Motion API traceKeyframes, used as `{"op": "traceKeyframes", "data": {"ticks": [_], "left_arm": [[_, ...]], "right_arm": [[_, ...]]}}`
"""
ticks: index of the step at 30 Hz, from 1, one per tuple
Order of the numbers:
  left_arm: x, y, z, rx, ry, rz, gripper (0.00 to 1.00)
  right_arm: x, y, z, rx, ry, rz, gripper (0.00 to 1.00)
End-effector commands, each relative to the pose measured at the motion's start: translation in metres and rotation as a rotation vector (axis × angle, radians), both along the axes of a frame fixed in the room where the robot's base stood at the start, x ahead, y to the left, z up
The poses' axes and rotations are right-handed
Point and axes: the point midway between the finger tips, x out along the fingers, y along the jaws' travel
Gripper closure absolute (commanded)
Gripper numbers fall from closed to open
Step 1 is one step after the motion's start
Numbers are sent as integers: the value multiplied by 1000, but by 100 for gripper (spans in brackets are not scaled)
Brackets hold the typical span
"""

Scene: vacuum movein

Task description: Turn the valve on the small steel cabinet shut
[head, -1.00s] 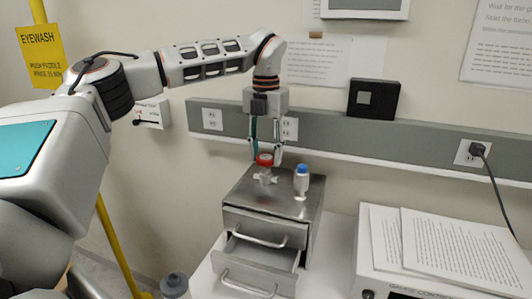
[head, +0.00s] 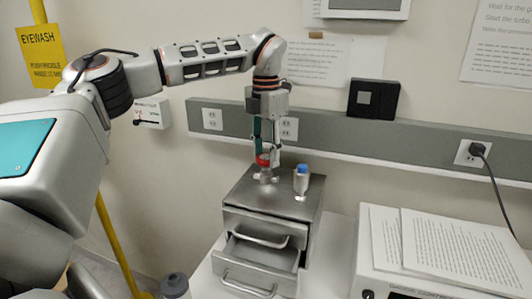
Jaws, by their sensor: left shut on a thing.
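The small steel cabinet (head: 235,192) stands on a white surface, with its upper drawer shut and its lower drawer pulled partly out. My right gripper is not in view.
A small white bottle with a blue cap (head: 301,181) stands on the cabinet top just right of the valve. Printed papers (head: 467,252) lie on a device at the right. A grey rail with outlets (head: 330,128) runs along the wall behind.

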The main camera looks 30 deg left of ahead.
Motion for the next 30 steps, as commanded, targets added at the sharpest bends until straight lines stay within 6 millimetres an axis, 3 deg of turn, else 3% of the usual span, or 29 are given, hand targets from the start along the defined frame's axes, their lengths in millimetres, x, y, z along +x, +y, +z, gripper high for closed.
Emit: {"op": "traceKeyframes", "data": {"ticks": [6,7,9,21,26,30], "left_arm": [[0,0,0,0,0,1,85],[0,0,0,0,1,1,58],[0,0,0,0,0,1,46],[0,0,5,1,-1,1,46],[1,0,27,1,-3,2,46],[1,-1,56,2,-5,2,46]], "right_arm": [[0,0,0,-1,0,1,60],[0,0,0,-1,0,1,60],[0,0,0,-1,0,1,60],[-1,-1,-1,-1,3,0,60],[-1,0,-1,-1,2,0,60],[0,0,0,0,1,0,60]]}}
